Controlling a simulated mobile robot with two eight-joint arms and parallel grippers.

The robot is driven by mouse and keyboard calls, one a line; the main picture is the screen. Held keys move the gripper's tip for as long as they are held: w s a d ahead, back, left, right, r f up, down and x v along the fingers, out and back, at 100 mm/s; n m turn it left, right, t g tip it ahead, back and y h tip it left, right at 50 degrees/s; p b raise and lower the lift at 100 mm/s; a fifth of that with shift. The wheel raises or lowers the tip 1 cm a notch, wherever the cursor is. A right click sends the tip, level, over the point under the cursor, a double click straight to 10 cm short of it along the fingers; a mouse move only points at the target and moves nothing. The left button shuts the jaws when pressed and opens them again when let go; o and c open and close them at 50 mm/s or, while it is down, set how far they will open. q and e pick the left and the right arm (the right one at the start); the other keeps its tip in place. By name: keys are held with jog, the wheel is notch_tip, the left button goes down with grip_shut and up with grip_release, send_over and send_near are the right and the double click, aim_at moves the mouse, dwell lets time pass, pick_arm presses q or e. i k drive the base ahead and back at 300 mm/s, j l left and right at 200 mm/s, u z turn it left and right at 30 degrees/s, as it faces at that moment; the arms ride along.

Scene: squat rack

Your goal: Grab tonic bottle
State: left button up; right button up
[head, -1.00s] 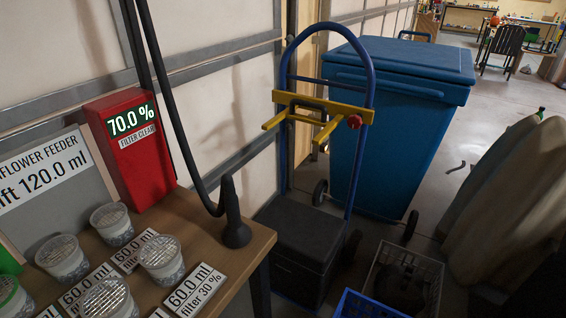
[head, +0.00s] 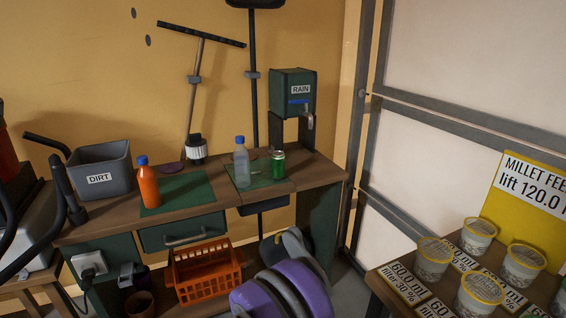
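Two bottles stand upright on a workbench (head: 215,209) in the head view. One is an orange bottle (head: 149,188) with a blue cap, on the left green mat. The other is a clear bottle (head: 242,165) with a blue cap, on the right green mat. I see no readable label on either, so I cannot tell which is the tonic bottle. Neither of my grippers is in view.
A grey DIRT bin (head: 100,179) stands at the bench's left end, a green RAIN dispenser (head: 292,93) at the back right. An orange crate (head: 207,272) is below. A purple and grey rounded object (head: 297,287) is in front. Cups stand on the right table (head: 385,291).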

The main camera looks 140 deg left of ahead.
aim_at(241, 154)
jog(key=l+u, duration=0.1)
jog(key=u, duration=3.1)
jog(key=i+l+u, duration=0.1)
jog(key=u, duration=1.65)
jog(key=l+u, duration=0.3)
jog(key=l, duration=0.25)
